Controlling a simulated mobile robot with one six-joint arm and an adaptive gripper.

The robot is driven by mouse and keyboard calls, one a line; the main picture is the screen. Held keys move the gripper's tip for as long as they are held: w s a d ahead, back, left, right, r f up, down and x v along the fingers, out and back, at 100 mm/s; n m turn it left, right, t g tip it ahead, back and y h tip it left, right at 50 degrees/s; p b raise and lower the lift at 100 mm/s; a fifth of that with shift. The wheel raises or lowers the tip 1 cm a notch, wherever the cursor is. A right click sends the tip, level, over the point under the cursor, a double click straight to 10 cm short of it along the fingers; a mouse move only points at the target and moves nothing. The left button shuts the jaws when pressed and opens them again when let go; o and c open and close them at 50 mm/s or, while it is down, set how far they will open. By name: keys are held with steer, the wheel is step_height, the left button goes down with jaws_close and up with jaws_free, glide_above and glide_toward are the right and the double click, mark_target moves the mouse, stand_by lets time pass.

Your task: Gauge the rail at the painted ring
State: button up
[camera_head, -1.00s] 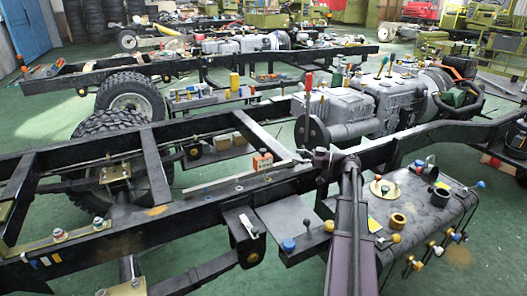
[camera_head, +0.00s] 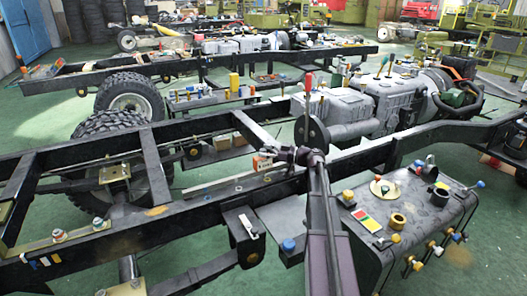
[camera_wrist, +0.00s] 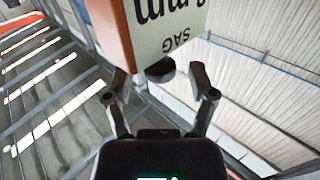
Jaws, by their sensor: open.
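An orange and white block (camera_head: 262,162) stands on the near chassis rail (camera_head: 190,207). In the wrist view the block (camera_wrist: 165,25) is large, with "SAG" upside down on its pale face. My gripper (camera_head: 283,154) is beside the block, at its right in the head view. In the wrist view its fingers (camera_wrist: 158,76) are apart, with the block just beyond them and a dark round part between them. I cannot tell whether they touch it. An orange-brown patch (camera_head: 156,211) marks the rail farther left; I cannot make out a clear painted ring.
A pale strip (camera_head: 212,186) lies along the rail, left of the block. A dark tank (camera_head: 430,205) with caps and knobs stands at the right. A grey engine (camera_head: 345,112) stands behind my arm. A black cross-member (camera_head: 155,165) spans the frame at the left.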

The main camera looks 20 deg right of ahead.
steer(key=shift+w+a, duration=0.35)
steer(key=shift+a, duration=0.05)
jaws_close()
steer(key=shift+s, duration=0.1)
